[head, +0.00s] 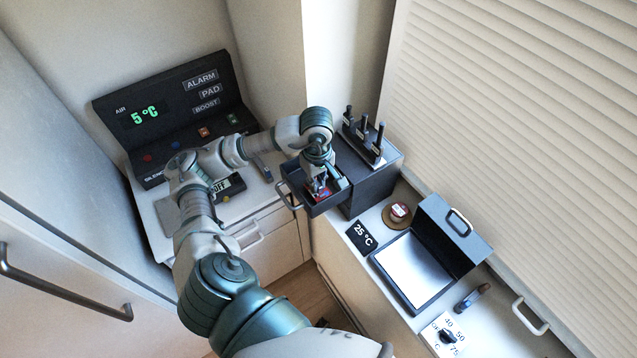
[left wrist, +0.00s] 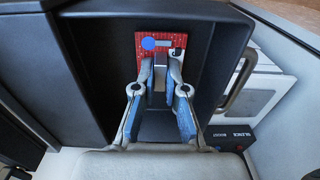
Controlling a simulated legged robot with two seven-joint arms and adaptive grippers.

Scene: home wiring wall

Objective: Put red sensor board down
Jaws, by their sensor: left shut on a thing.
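The red sensor board (head: 323,194) shows as a small red patch inside the open dark drawer (head: 296,179). In the left wrist view the red sensor board (left wrist: 138,44) carries a blue round part and stands at the fingertips. My left gripper (head: 319,184) reaches down into the drawer from above. It is shut on the board; its fingers (left wrist: 160,78) show in the left wrist view. The fingers hide the board's lower part. I cannot tell whether the board touches the drawer's floor. My right gripper is not in view.
The drawer sticks out of a dark cabinet (head: 372,180) with several upright tools on top. A wall-side control panel (head: 160,110) stands at the left. An open lidded case (head: 405,270), a round red-topped item (head: 399,211) and a dial (head: 447,336) sit on the right counter.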

